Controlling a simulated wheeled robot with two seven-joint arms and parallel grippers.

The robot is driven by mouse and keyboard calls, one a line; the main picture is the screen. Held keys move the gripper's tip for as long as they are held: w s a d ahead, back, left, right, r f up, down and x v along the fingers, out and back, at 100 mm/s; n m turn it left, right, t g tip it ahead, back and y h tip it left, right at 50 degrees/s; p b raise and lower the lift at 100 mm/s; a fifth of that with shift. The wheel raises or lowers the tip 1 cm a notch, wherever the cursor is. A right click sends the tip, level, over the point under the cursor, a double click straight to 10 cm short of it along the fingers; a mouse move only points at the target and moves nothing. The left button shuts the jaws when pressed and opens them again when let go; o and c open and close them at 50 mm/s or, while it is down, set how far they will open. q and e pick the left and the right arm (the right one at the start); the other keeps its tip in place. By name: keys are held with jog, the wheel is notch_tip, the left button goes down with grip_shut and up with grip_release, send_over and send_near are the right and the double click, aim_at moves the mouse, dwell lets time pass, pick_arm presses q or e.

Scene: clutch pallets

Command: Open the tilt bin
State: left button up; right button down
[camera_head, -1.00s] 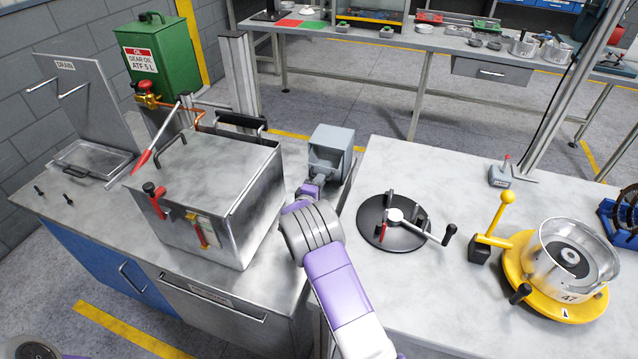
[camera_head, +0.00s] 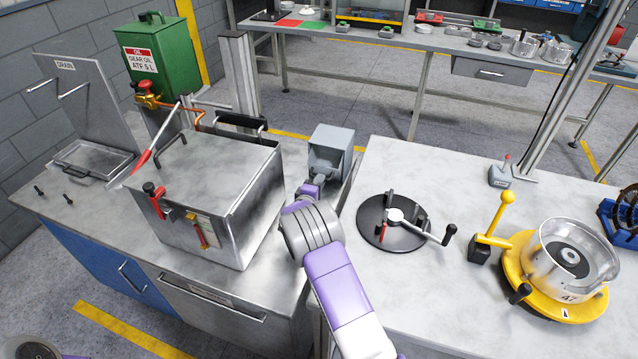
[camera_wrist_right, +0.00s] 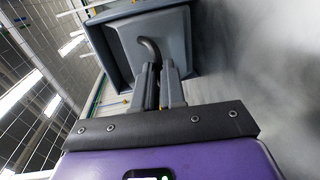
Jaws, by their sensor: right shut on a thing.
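The tilt bin (camera_head: 332,146) is a small grey box at the back edge between the two worktops. It also shows at the top of the right wrist view (camera_wrist_right: 167,22). A curved dark handle (camera_wrist_right: 149,48) stands out from the bin's front face. My right gripper (camera_head: 318,178) reaches up to the bin's front. In the right wrist view its two fingers (camera_wrist_right: 160,75) are close together and shut on the lower end of the handle, which they partly hide. My left gripper is not in view.
A large metal tank (camera_head: 215,195) with red levers stands left of my right arm. A black round fixture (camera_head: 372,225) with a crank is on the right worktop (camera_head: 440,290). A yellow turntable (camera_head: 540,300) with a metal drum sits further right.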

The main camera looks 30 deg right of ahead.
jog(key=shift+s+a+f+p, duration=0.25)
jog(key=shift+f+p, duration=0.15)
jog(key=shift+f, duration=0.05)
jog(key=shift+s+a+f, duration=0.1)
jog(key=shift+a+f, duration=0.05)
jog(key=shift+f, duration=0.35)
jog(key=shift+s+f, duration=0.1)
jog(key=shift+f, duration=0.25)
jog(key=c, duration=1.2)
grip_release()
jog(key=shift+f, duration=0.1)
